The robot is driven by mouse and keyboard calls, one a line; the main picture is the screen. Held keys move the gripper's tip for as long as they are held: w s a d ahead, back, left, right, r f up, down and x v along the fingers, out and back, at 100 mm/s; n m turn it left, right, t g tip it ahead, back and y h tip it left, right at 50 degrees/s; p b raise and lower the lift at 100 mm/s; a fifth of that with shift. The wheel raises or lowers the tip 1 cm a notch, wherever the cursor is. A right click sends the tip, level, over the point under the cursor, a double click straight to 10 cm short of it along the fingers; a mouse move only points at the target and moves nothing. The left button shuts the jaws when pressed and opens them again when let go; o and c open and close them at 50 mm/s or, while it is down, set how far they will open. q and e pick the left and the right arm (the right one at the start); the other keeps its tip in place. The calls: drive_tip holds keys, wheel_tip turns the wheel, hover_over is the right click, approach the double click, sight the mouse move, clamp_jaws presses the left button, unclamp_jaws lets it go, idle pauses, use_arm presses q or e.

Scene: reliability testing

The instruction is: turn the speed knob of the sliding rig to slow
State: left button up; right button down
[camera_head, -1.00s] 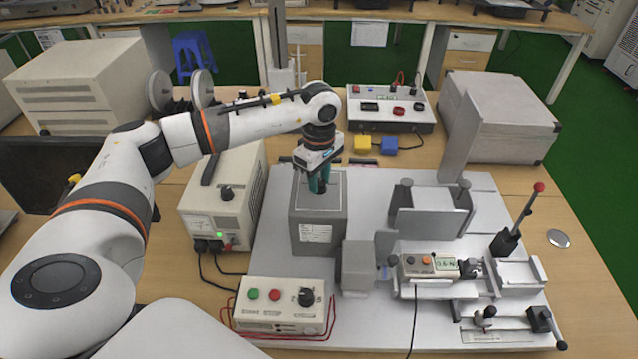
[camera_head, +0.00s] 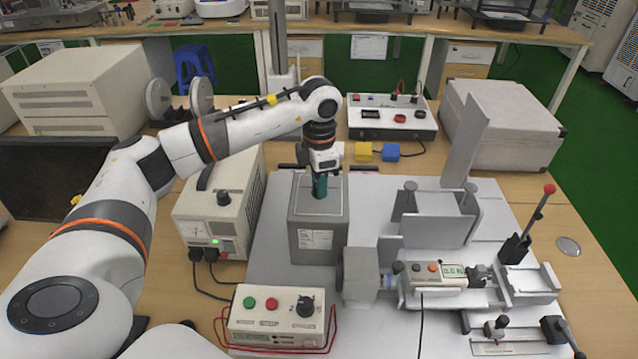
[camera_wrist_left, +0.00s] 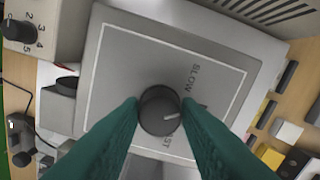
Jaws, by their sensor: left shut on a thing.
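The grey box of the sliding rig (camera_head: 320,212) stands on the pale base plate, and its speed knob is on the top face. In the left wrist view the round dark knob (camera_wrist_left: 159,110) sits between the two green fingertips. My left gripper (camera_head: 320,190) points straight down and is shut on the knob. The knob's white mark points right and slightly down in the wrist view. The SLOW label (camera_wrist_left: 191,76) is up and right of the knob. A label ending in "ST" is below it, partly hidden by a finger. My right gripper is not in view.
A control box (camera_head: 278,317) with green and red buttons and a black knob stands in front. A power unit (camera_head: 222,200) is at left. The slide, a force gauge (camera_head: 437,271) and a red-tipped lever (camera_head: 528,225) are at right.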

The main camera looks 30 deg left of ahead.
use_arm(q)
drive_tip(key=n, duration=0.5)
drive_tip(key=shift+w+r+b, duration=0.1)
drive_tip(key=shift+r+b, duration=0.05)
drive_tip(key=shift+b, duration=0.25)
drive_tip(key=shift+n, duration=0.4)
drive_tip(key=o, duration=1)
drive_tip(key=shift+r+b, duration=0.65)
drive_tip(key=shift+r, duration=5.35)
drive_tip(key=shift+f, duration=0.1)
